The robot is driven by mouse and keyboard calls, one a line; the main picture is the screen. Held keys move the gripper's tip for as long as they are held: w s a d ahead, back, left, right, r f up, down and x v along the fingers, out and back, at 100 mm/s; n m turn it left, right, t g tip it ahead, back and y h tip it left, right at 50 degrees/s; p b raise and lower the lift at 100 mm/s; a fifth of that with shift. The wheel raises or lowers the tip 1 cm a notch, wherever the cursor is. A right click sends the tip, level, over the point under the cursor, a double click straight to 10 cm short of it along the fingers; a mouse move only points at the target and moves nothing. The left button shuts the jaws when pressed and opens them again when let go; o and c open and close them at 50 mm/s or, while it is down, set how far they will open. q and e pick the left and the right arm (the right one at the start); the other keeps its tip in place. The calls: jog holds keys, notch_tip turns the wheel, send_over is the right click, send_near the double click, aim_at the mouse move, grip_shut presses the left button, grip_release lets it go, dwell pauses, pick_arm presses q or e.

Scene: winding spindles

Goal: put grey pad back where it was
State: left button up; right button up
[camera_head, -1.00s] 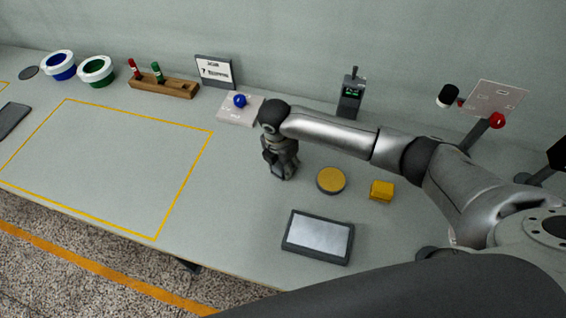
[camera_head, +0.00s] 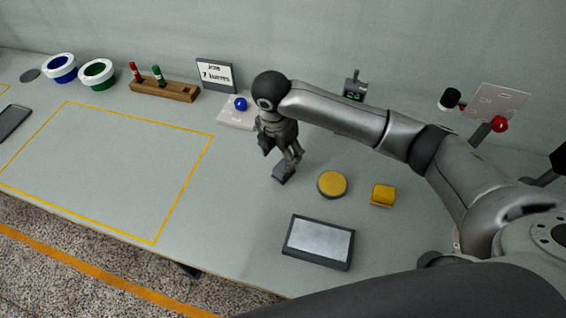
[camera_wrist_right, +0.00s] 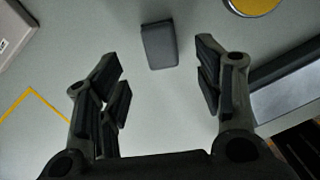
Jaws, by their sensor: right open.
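The grey pad (camera_head: 284,173) is a small dark grey block lying on the table, left of the round yellow disc. In the right wrist view the pad (camera_wrist_right: 159,45) lies between and beyond the two spread fingers, touching neither. My right gripper (camera_head: 281,155) is above the pad, pointing down. In the wrist view the right gripper (camera_wrist_right: 160,85) is open and empty. My left gripper is in neither view.
A yellow disc (camera_head: 332,184), a yellow block (camera_head: 383,195) and a grey-framed tray (camera_head: 318,243) are to the right. A white plate with a blue ball (camera_head: 240,104) stands behind the gripper. The yellow-outlined area (camera_head: 110,165) at left is clear.

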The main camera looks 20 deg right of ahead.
aim_at(280, 169)
jog(key=shift+s+a+r, duration=0.1)
jog(key=shift+a+r, duration=0.1)
jog(key=shift+r, duration=1.75)
